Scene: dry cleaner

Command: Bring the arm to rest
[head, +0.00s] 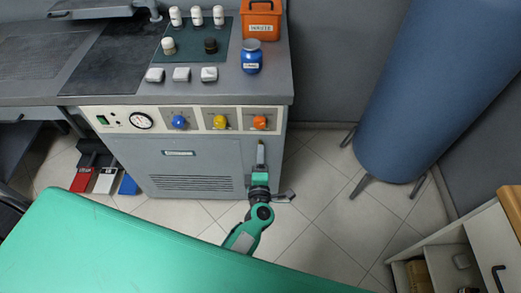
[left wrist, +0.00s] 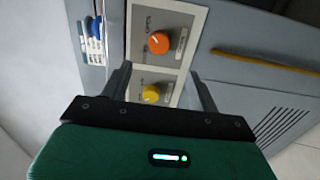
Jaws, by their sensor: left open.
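My left gripper (head: 260,155) is in front of the grey machine's front panel, below the orange knob (head: 260,122) in the head view. In the left wrist view its two fingers (left wrist: 163,88) are spread apart with nothing held between them. The yellow knob (left wrist: 151,93) shows between the fingers, and the orange knob (left wrist: 159,44) shows just beyond them. I cannot tell the exact gap from the fingertips to the panel. My right gripper is not in view.
The grey machine (head: 200,168) carries a blue jar (head: 251,57), an orange box (head: 261,20) and several small bottles on top. A blue cylindrical tank (head: 425,85) stands at right, a shelf unit (head: 435,240) at lower right. Tiled floor (head: 320,205) between is clear.

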